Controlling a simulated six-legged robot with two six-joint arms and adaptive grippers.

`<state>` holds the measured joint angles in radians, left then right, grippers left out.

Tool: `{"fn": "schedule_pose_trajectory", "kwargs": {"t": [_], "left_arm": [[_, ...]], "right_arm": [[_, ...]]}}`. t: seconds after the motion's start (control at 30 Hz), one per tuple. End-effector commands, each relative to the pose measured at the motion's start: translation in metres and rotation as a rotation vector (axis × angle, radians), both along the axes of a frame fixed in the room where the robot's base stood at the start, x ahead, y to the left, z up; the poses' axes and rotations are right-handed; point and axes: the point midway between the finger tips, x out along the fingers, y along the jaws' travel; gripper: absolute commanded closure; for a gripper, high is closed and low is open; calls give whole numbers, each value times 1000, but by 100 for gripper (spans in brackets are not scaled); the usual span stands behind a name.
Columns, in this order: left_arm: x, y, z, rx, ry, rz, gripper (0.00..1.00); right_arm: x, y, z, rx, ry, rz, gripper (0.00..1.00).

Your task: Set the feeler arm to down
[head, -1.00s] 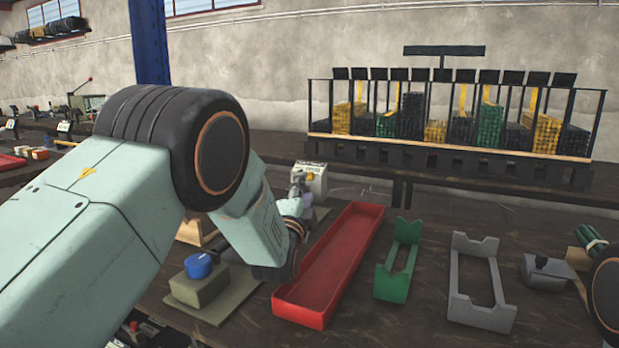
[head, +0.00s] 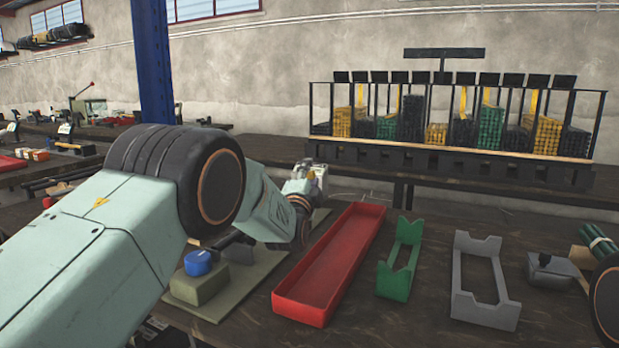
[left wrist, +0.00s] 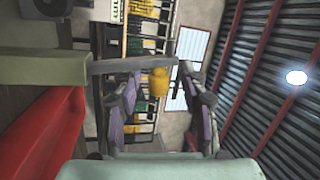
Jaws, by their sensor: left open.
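A grey bar (left wrist: 130,66) with a yellow knob (left wrist: 158,82) at its end, which looks like the feeler arm, crosses the left wrist view from a grey-green block (left wrist: 40,68). I cannot tell its setting. My left gripper (left wrist: 160,108) is open, with one finger on each side of the knob; I cannot tell whether they touch it. My right gripper is out of view.
A red tray (head: 330,265), a green holder (head: 400,260) and a grey holder (head: 483,285) stand to the right on the dark bench. A blue knob (head: 198,262) on a green-grey block is near my arm. A rack (head: 450,155) stands behind.

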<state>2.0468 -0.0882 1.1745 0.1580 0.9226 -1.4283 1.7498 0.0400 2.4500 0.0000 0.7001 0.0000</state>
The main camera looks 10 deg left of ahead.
Motion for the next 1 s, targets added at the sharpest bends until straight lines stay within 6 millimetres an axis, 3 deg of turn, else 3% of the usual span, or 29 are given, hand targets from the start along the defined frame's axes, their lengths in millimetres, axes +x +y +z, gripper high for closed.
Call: {"fn": "schedule_pose_trajectory", "kwargs": {"t": [0.5,1.0], "left_arm": [[0,0,0,0,0,0,100],[0,0,0,0,1,0,100]], "right_arm": [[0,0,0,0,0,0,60],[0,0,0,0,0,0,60]]}}
